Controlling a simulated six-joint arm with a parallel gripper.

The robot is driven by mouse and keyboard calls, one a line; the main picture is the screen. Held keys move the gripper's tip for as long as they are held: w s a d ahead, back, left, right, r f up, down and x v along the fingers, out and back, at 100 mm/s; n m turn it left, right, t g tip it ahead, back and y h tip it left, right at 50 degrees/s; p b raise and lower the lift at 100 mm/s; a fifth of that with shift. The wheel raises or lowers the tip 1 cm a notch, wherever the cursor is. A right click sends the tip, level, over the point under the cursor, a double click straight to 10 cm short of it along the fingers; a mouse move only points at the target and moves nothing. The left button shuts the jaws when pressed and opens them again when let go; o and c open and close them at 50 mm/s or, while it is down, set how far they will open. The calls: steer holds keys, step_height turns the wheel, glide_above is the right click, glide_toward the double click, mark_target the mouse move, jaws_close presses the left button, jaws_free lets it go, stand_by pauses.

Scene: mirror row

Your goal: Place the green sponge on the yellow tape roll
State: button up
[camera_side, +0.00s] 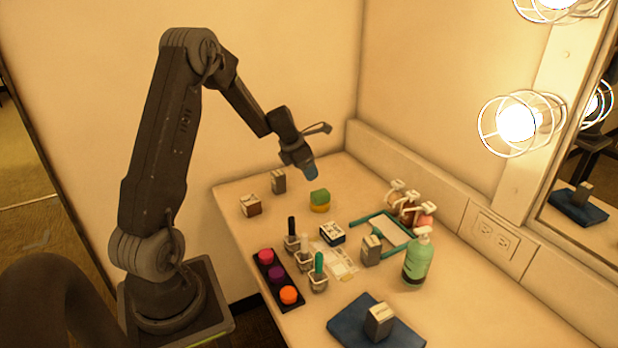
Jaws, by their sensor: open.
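The green sponge (320,195) sits on top of the yellow tape roll (320,208) near the back middle of the table. The sponge covers most of the roll, and only the roll's side shows below it. My gripper (311,176) is open and above the sponge, a little to its left in the picture. It looks apart from the sponge, and nothing shows in it.
Small boxes (251,205) stand at the back left. A black tray (278,277) with coloured discs and several small cups (318,281) are nearer.

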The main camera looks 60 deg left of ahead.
steer(key=s+d+r+m, duration=0.3)
steer(key=d+r+m, duration=0.4)
steer(key=d+m, duration=0.25)
steer(key=s+d+r+m, duration=0.2)
steer(key=d+r+m, duration=0.6)
steer(key=d, duration=0.3)
steer(key=s+d+r+m, duration=0.1)
steer(key=s+d+m, duration=0.4)
steer(key=s+m, duration=0.3)
steer(key=s+d+r+m+t, duration=0.1)
steer(key=s+d+r+m, duration=0.1)
steer(key=s+d+m, duration=0.3)
steer(key=s+m, duration=0.3)
steer(key=m, duration=0.2)
steer(key=shift+s+d, duration=0.2)
steer(key=shift+d, duration=0.15)
